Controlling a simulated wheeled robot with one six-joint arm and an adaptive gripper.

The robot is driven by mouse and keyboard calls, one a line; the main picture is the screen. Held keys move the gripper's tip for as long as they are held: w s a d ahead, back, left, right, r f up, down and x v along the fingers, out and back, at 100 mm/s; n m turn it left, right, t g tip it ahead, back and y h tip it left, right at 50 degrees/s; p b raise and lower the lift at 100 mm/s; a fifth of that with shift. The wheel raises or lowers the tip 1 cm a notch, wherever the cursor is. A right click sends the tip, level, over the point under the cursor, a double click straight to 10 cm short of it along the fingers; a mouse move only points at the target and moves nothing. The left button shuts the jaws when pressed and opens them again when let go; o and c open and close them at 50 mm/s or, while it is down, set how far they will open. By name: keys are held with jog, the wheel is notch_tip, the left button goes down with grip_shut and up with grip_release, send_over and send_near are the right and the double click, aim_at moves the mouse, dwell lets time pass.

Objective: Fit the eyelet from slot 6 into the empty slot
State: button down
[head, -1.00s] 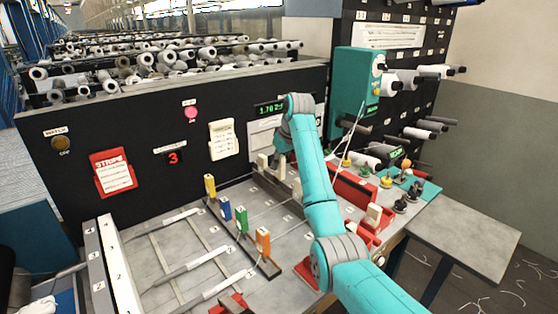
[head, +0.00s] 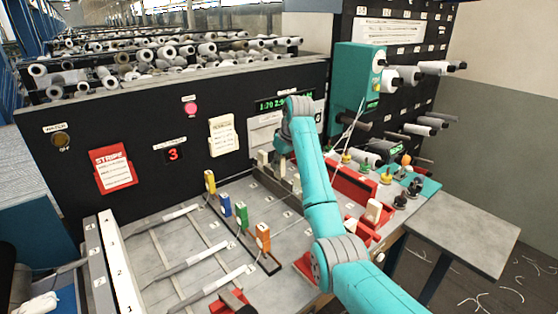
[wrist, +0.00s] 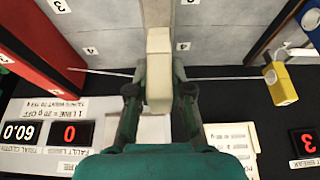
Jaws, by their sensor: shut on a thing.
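A cream eyelet block (wrist: 159,75) is between the fingers of my gripper (wrist: 160,92) in the wrist view. The gripper is shut on it, and the block lies over a grey rail running away from me. In the head view, my gripper (head: 284,143) is mostly hidden behind my arm, near the black panel. Cream blocks stand beside it, one (head: 262,158) just left. Slot labels 3 and 4 show on the grey plate in the wrist view. I cannot tell which slot is empty or whether the held block touches the rail.
Yellow (head: 209,182), blue (head: 225,206), green (head: 241,219) and orange (head: 263,237) blocks stand in a dark rail. A pale thread (wrist: 115,72) crosses near the held block. A red tray (head: 351,184) and spools stand right. The black panel (head: 75,155) closes off the back.

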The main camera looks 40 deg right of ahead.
aim_at(279, 172)
jog(key=shift+f, duration=1.15)
jog(key=shift+s+f, duration=0.1)
jog(key=shift+f, duration=0.25)
jog(key=shift+f, duration=0.15)
jog(key=shift+r, duration=0.65)
dwell(0.7)
jog(key=shift+f, duration=0.45)
jog(key=shift+r, duration=0.1)
dwell(0.7)
jog(key=c, duration=1)
grip_release()
jog(key=shift+f, duration=0.2)
jog(key=shift+r, duration=0.15)
